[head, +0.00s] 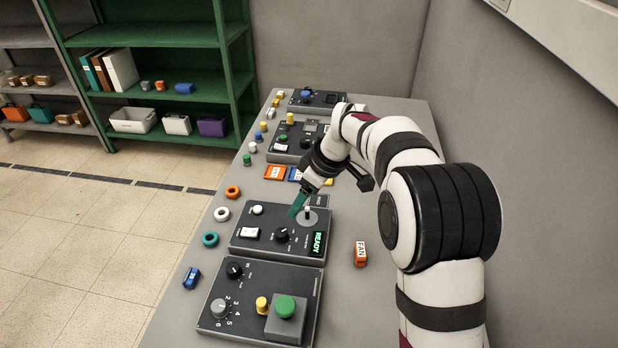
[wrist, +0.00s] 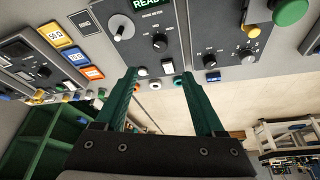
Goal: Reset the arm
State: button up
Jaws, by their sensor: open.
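My gripper (head: 298,205) hangs over the READY panel (head: 250,243) in the head view, its teal fingers pointing down toward the panel's upper part. In the wrist view my gripper (wrist: 158,76) has its two fingers well apart, with nothing held between them. Whether the fingertips touch the panel I cannot tell. The READY display (head: 317,243) is lit green. A grey round post (head: 307,216) stands on the panel just right of the fingers.
Orange (head: 232,192), white (head: 222,214) and teal (head: 210,239) rings lie along the table's left edge. A panel with a green button (head: 285,307) is in front. A FAN block (head: 360,253) lies right. More panels stand behind. Green shelves (head: 180,40) stand back left.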

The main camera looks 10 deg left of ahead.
jog(key=s+d+r+m+h, duration=0.1)
jog(key=s+d+r+m, duration=0.25)
jog(key=s, duration=0.25)
jog(key=s+d+r+m, duration=0.3)
jog(key=s+d+m, duration=0.15)
jog(key=s, duration=0.25)
jog(key=s+d+f+m, duration=0.1)
jog(key=s+d+m, duration=0.1)
jog(key=s+m, duration=0.2)
jog(key=s+d+f+m+g+h, duration=0.1)
jog(key=s+d+m, duration=0.2)
jog(key=s, duration=0.7)
jog(key=s+d+f+m, duration=0.1)
jog(key=s+d+m, duration=0.2)
jog(key=s, duration=0.5)
jog(key=shift+f+m+g+h, duration=0.3)
jog(key=shift+m+g, duration=0.1)
jog(key=shift+m, duration=0.4)
jog(key=shift+w, duration=0.1)
